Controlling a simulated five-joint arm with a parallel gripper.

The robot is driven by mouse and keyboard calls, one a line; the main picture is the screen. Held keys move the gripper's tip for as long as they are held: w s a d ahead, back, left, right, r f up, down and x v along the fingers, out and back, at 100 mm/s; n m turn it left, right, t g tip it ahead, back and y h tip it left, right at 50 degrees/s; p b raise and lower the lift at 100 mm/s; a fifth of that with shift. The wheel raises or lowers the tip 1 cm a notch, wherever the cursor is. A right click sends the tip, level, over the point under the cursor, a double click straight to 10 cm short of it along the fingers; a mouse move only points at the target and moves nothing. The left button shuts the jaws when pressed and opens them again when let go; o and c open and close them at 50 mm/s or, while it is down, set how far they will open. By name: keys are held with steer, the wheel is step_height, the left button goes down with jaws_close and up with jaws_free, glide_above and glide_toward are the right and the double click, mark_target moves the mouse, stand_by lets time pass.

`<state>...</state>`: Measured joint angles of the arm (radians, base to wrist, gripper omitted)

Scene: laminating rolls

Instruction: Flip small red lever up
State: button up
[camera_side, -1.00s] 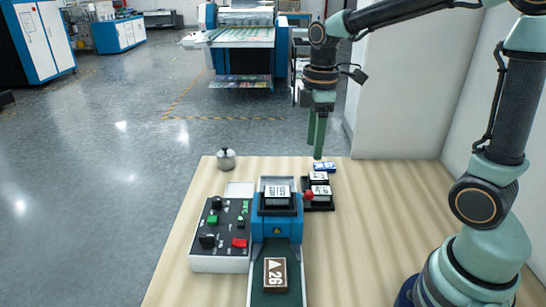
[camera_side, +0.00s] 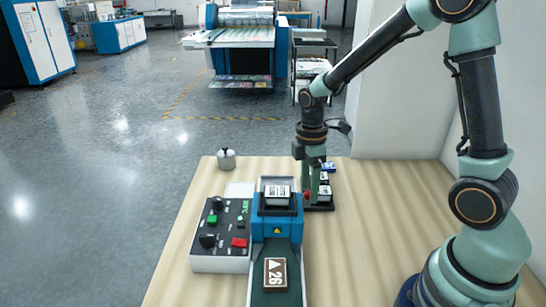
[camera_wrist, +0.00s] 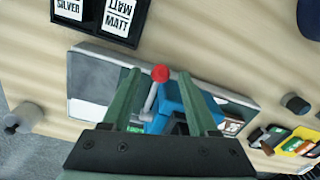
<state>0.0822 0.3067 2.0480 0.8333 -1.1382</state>
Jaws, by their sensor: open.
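The small red lever shows in the wrist view as a red ball knob (camera_wrist: 160,73) on a thin grey arm, at the side of the blue laminator (camera_wrist: 172,108). In the side view only a little of the red knob (camera_side: 307,195) shows, at the right side of the laminator (camera_side: 277,226). My gripper (camera_side: 311,200) is lowered there, its fingers pointing down and partly hiding the knob. In the wrist view my gripper (camera_wrist: 157,75) is open, with the knob between its two green fingertips. I cannot tell whether either finger touches it.
A control box (camera_side: 222,262) with knobs and green and red buttons stands left of the laminator. A brown A 26 block (camera_side: 275,274) lies on the front belt. Black trays with MATT and SILVER labels (camera_wrist: 95,17) lie close by.

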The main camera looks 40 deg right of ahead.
steer(key=shift+f, duration=0.45)
jaws_close()
stand_by(1.2)
